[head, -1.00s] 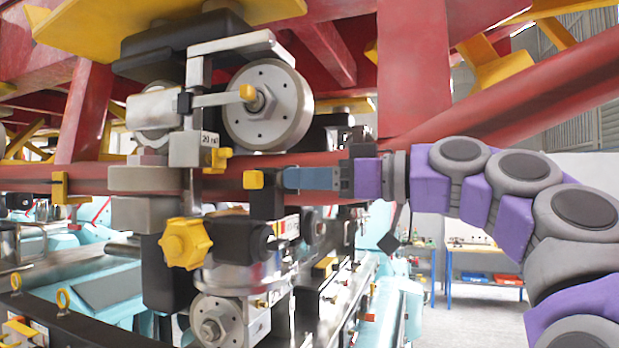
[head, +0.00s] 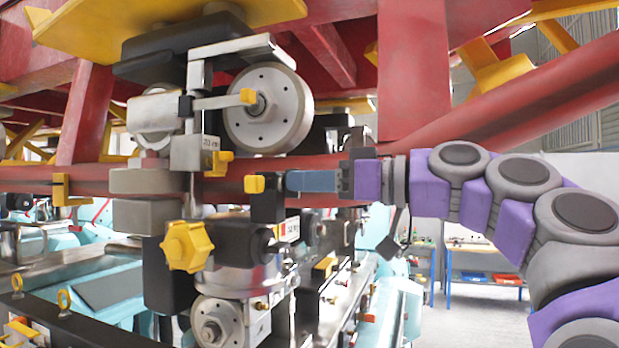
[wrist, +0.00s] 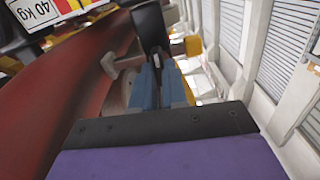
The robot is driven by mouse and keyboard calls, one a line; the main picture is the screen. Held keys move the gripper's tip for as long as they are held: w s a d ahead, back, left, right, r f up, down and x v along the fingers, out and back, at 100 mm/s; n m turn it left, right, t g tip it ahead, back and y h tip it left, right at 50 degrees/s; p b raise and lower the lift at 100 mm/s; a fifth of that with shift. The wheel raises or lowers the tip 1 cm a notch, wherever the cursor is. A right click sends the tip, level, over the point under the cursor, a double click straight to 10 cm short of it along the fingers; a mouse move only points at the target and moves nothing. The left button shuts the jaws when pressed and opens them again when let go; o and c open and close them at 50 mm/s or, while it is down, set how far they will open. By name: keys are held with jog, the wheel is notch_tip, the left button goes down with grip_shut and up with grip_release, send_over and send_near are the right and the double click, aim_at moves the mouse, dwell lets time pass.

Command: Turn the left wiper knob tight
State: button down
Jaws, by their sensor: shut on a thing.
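I cannot tell for sure whether this gripped part is the left wiper knob. A yellow star-shaped knob (head: 187,245) sits lower left on the metal housing, apart from my gripper. The fingertips' contact is partly hidden.
A large grey wheel (head: 290,110) stands above the red rail (head: 120,180), up and left of my gripper. The metal housing (head: 225,275) is below. Red beams (head: 412,70) close in overhead. Clearer floor (head: 470,320) lies at the lower right.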

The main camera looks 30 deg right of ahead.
jog(key=shift+w+d+f+m+p, duration=0.1)
jog(key=shift+m+p, duration=3.25)
jog(key=shift+m, duration=1)
jog(key=shift+w+d+f+m+p, duration=0.1)
jog(key=shift+m+p, duration=3.25)
jog(key=shift+m, duration=1)
jog(key=c, duration=1.2)
grip_release()
jog(key=shift+w, duration=0.1)
jog(key=shift+o, duration=0.2)
jog(key=shift+d, duration=0.1)
jog(key=b+v, duration=0.2)
jog(key=v, duration=1.5)
jog(key=shift+s+d+b, duration=0.25)
jog(key=shift+b, duration=0.15)
